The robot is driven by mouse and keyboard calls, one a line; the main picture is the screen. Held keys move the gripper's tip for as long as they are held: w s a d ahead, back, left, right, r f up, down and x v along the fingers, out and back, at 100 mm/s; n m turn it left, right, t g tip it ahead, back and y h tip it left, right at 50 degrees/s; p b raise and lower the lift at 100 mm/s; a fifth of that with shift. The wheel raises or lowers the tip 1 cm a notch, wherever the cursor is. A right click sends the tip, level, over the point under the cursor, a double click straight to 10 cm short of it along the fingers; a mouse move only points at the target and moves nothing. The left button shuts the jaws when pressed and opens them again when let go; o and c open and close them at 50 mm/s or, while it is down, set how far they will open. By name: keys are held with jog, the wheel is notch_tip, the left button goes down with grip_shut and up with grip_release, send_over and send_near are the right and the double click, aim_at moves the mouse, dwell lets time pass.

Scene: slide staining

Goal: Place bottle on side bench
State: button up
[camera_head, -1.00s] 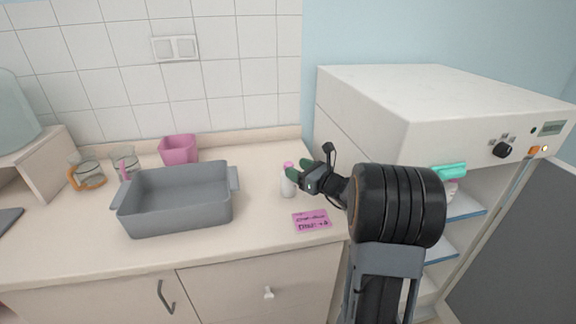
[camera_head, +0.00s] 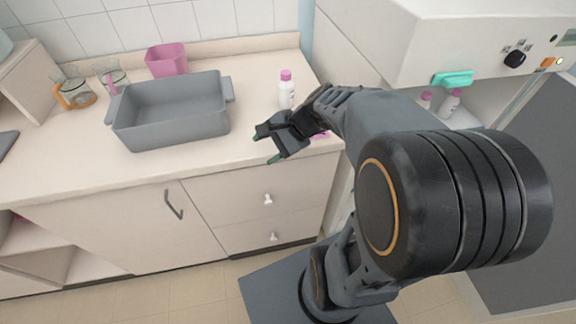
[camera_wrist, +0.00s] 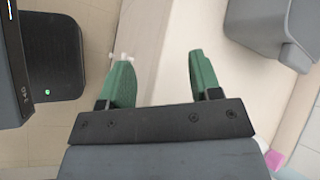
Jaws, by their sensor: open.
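A white bottle with a pink cap (camera_head: 286,90) stands upright on the bench (camera_head: 60,160), right of the grey tub and near the bench's right end. My gripper (camera_head: 263,148) is open and empty at the bench's front edge, in front of the bottle and apart from it. In the wrist view the two green fingers (camera_wrist: 160,78) are spread with nothing between them.
A grey tub (camera_head: 172,128) stands on the bench, with a pink container (camera_head: 166,61) and glass jugs (camera_head: 72,92) behind it. Right of the bench, a white cabinet (camera_head: 400,40) has more pink-capped bottles (camera_head: 450,103) on a shelf. A pink note (camera_head: 321,135) is mostly hidden by my gripper.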

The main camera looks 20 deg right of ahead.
jog(key=s+d+f+n+h, duration=0.1)
jog(key=s+n+h, duration=0.6)
jog(key=n, duration=0.6)
jog(key=shift+s+d+g+h, duration=0.3)
jog(key=shift+d+g+h, duration=0.05)
jog(key=shift+g+h, duration=0.05)
